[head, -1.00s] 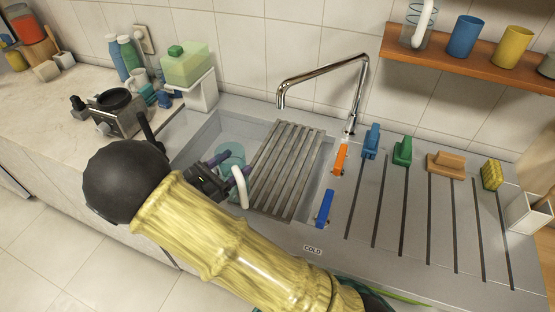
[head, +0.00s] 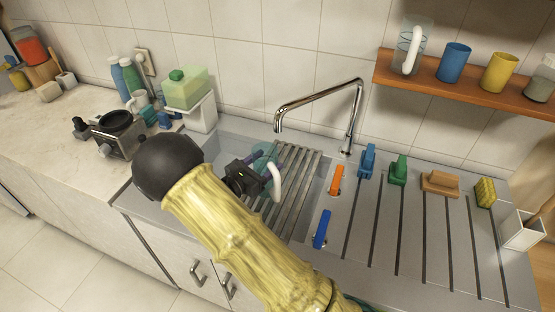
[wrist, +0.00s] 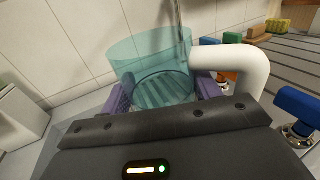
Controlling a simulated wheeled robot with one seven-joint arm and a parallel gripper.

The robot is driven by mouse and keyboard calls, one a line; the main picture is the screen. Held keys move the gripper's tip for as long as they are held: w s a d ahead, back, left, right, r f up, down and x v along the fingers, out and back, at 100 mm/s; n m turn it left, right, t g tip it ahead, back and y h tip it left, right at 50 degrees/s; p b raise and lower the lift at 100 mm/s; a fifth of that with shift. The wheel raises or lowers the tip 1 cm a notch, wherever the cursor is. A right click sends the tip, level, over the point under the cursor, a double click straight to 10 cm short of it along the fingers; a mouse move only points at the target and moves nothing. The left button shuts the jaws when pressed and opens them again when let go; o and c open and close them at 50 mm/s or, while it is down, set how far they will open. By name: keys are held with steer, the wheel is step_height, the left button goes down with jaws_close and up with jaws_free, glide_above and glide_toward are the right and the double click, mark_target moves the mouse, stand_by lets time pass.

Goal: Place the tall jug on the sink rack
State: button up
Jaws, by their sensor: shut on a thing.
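The jug is see-through teal with a white handle. It shows in the head view (head: 268,160), partly hidden behind my gripper, and large in the wrist view (wrist: 150,52). My gripper (head: 266,168) is shut on the jug, with its purple fingers on either side of it in the wrist view (wrist: 163,95). The sink rack (head: 300,186), with grey slats, lies across the sink; its left part is hidden by my gripper and the jug. The jug is over the left part of the rack, and slats show through it. I cannot tell whether it touches them.
The chrome tap (head: 318,95) arches behind the rack. Orange (head: 336,180) and blue (head: 322,228) tap levers stand at its right. A wooden shelf (head: 450,86) holds cups and another clear jug (head: 411,45) with a white handle. A soap bottle (head: 185,88) stands left.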

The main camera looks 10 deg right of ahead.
steer(key=shift+x, duration=1.9)
steer(key=f, duration=0.1)
steer(key=f+p, duration=0.1)
steer(key=d+f+p, duration=0.1)
steer(key=shift+w+d+f, duration=0.1)
steer(key=shift+w+f, duration=0.15)
steer(key=shift+w, duration=0.15)
steer(key=shift+f, duration=0.15)
steer(key=o, duration=1)
